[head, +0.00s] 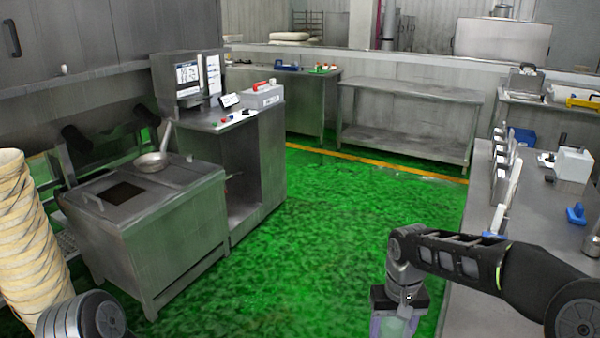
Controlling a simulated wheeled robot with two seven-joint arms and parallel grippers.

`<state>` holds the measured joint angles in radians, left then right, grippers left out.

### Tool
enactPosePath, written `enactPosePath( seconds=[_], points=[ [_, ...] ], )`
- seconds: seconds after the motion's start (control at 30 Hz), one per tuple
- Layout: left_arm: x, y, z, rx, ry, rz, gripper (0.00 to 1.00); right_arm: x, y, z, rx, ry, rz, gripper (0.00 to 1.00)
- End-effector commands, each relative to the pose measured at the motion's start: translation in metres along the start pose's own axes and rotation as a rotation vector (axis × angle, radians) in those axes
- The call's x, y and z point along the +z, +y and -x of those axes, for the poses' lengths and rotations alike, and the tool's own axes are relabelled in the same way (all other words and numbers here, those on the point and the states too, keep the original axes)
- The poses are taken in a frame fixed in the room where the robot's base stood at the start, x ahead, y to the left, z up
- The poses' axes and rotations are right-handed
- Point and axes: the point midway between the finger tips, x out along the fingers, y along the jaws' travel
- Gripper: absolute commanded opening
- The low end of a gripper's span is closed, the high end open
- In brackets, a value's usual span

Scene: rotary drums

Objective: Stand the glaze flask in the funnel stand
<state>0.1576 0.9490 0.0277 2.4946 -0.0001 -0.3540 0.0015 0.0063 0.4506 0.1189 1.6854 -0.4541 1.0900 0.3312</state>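I cannot make out a glaze flask or a funnel stand with certainty in the head view. My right gripper (398,325) hangs down at the bottom edge, over the green floor and left of the right-hand counter. Pale greenish and lilac surfaces show at its fingers. I cannot tell whether these are the fingers alone or something held, because the picture edge cuts them off. Only a rounded dark part of my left arm shows at the lower left; my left gripper is out of view.
A long steel counter (478,215) at right carries upright pale pieces, a white box (573,164) and a blue item (576,213). A steel unit (165,235) with a pan (151,163) stands left, near stacked baskets (28,235). The green floor (340,230) between is clear. An empty table (410,92) stands behind.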

Motion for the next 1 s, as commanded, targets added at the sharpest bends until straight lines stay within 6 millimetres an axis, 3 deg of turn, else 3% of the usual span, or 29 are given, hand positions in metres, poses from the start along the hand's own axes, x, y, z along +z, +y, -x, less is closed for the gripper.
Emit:
enactPosePath(
  seconds=[0.37, 0.47, 0.7, 0.8, 1.0],
  points=[
    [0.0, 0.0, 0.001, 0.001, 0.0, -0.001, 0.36, 0.001, 0.0, -0.006, 0.001, -0.001, 0.0, 0.14],
    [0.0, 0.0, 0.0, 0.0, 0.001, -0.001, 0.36, 0.003, -0.001, -0.025, 0.003, -0.005, 0.001, 0.14],
    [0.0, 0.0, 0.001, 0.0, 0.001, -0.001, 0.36, 0.025, -0.002, -0.112, 0.005, -0.008, 0.002, 0.14],
    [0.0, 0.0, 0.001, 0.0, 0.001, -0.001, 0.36, 0.035, -0.001, -0.138, 0.003, -0.004, 0.002, 0.14],
    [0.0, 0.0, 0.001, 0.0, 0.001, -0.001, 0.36, 0.04, 0.0, -0.151, 0.0, 0.002, 0.001, 0.14]
  ],
)
